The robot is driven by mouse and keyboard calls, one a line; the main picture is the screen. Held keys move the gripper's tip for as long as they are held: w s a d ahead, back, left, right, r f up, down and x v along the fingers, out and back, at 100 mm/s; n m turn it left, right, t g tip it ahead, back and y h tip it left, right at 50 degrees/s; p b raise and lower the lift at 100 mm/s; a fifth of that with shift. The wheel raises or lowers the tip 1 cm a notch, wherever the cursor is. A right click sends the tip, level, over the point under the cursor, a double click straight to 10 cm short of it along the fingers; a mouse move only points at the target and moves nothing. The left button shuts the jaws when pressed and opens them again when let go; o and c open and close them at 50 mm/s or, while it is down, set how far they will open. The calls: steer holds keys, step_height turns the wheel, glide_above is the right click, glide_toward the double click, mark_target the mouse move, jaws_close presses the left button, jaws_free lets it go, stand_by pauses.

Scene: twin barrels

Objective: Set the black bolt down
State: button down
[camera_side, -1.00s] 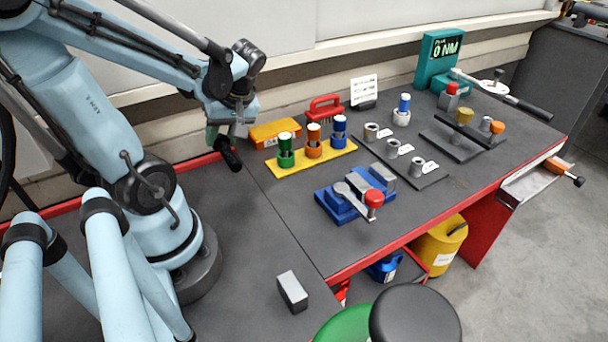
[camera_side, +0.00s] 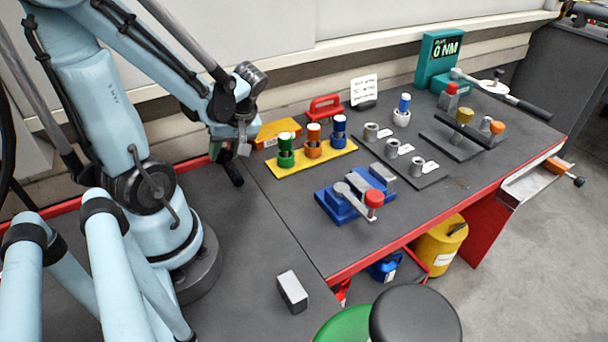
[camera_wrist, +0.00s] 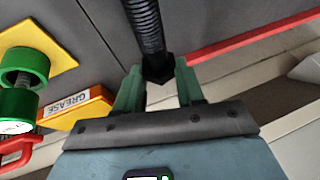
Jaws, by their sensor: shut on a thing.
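My gripper (camera_side: 228,153) is shut on the black bolt (camera_side: 233,174) over the back of the grey bench, left of the yellow rack. In the wrist view, the green fingers of my gripper (camera_wrist: 158,78) are on either side of the hex head of the black bolt (camera_wrist: 147,28). The bolt's threaded shank points away from my gripper and runs out of the top of that view. In the side view the bolt is slightly tilted, with its free end low near the bench top. I cannot tell whether it touches the bench.
An orange grease box (camera_side: 277,132) stands close on the right. Beside it is a yellow rack (camera_side: 318,158) with green, orange and blue cylinders. A red rail (camera_side: 197,163) edges the bench behind. A grey block (camera_side: 292,291) lies at the front; the bench between is clear.

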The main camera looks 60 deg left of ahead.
mark_target(230, 157)
steer(key=shift+f, duration=1.85)
stand_by(0.4)
steer(key=c, duration=0.6)
jaws_free()
steer(key=shift+r, duration=0.1)
steer(key=v, duration=1.1)
steer(key=shift+w+d+r, duration=0.15)
steer(key=shift+r, duration=0.2)
steer(key=w+d+r+m+t+h, duration=0.1)
steer(key=w+d+m+t+h, duration=0.1)
steer(key=w+d+m+t, duration=0.2)
steer(key=w+d+r+m+t+h, duration=0.1)
steer(key=w+d+m+t+h, duration=0.1)
steer(key=w+d+m+t, duration=0.3)
steer(key=d+m+t, duration=0.1)
steer(key=d+m, duration=0.3)
steer(key=m, duration=0.4)
steer(key=shift+w+d+h, duration=0.25)
steer(key=shift+d+h, duration=0.05)
steer(key=shift+d, duration=0.05)
